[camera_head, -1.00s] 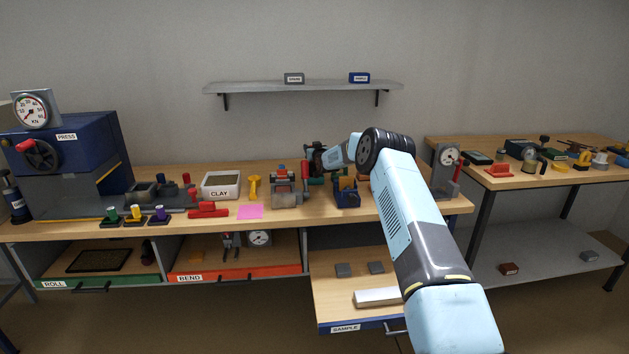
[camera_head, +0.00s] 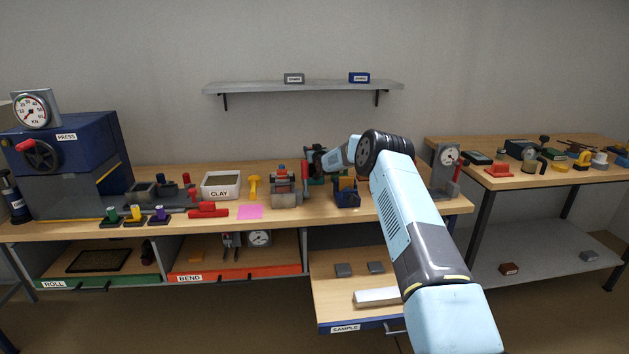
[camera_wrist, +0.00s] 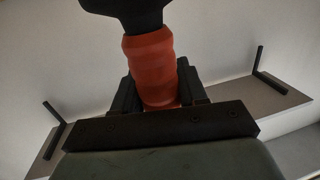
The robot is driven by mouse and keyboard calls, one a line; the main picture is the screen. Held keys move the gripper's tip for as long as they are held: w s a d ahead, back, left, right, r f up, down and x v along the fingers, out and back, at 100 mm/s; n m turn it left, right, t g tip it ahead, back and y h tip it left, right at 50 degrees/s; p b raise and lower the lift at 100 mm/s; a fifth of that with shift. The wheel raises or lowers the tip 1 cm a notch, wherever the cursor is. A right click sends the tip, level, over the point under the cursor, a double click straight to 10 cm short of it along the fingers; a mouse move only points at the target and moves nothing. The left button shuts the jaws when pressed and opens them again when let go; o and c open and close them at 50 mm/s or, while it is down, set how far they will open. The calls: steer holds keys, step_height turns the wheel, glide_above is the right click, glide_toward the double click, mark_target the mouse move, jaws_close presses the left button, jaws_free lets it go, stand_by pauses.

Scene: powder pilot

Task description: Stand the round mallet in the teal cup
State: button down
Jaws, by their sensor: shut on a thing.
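In the wrist view my gripper (camera_wrist: 160,92) is shut on a red ridged grip (camera_wrist: 150,62), which I take as the round mallet's handle. A black part joins its far end and runs out of the picture at the top. In the head view my gripper (camera_head: 314,157) is small, above the back of the bench, with a red upright piece (camera_head: 305,168) beside it. A dark teal thing (camera_head: 316,181), perhaps the teal cup, shows low behind the gripper, partly hidden. I cannot tell whether the mallet touches it.
A grey vice-like block (camera_head: 287,196) and a blue holder (camera_head: 347,193) stand close in front of my gripper. The clay box (camera_head: 221,185) and yellow tool (camera_head: 253,187) are to the left. A gauge stand (camera_head: 445,170) is to the right. The sample drawer (camera_head: 330,290) is open below.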

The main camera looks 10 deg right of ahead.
steer(key=shift+f, duration=0.8)
steer(key=c, duration=0.9)
jaws_free()
steer(key=o, duration=0.4)
steer(key=shift+f, duration=0.1)
steer(key=shift+s, duration=0.1)
